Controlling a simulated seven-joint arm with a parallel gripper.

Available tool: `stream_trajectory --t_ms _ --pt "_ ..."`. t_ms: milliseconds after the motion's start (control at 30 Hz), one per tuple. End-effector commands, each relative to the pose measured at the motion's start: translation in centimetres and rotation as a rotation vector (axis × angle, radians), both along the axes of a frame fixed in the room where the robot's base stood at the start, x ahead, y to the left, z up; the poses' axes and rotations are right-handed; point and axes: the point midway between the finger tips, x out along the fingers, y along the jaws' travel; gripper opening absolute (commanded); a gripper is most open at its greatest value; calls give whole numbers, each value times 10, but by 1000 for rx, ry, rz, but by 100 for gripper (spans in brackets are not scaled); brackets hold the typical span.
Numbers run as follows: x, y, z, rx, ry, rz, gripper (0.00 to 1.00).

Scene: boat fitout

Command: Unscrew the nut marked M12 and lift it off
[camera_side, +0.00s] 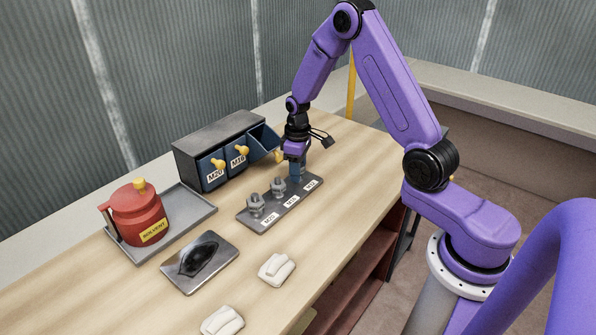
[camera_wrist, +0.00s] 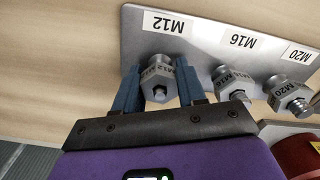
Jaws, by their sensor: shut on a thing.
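The M12 nut (camera_wrist: 157,73) is a grey hex nut on a threaded stud, whose tip shows through it in the wrist view. It is the nut at one end of a grey metal plate (camera_side: 267,201), by the label M12 (camera_wrist: 167,23). My gripper (camera_side: 297,175) points down over that end of the plate. Its blue fingers (camera_wrist: 160,86) are shut on the M12 nut, one on each side. In the side view the fingers hide this nut. I cannot tell how far it sits along its thread.
The M16 nut (camera_wrist: 236,82) and M20 nut (camera_wrist: 288,94) stand on the same plate. Behind is a drawer cabinet (camera_side: 217,138) with one drawer (camera_side: 264,142) pulled open near my gripper. A red solvent can (camera_side: 137,213) stands on a tray at left. The wood bench right of the plate is clear.

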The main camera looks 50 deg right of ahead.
Motion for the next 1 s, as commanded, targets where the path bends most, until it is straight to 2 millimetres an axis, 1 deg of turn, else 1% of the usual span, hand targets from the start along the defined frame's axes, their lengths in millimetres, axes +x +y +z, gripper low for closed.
stream_trajectory --t_ms 267,1000 --pt "1 0 3 0 -2 -2 4" --pt "1 0 35 -1 -1 -3 4"
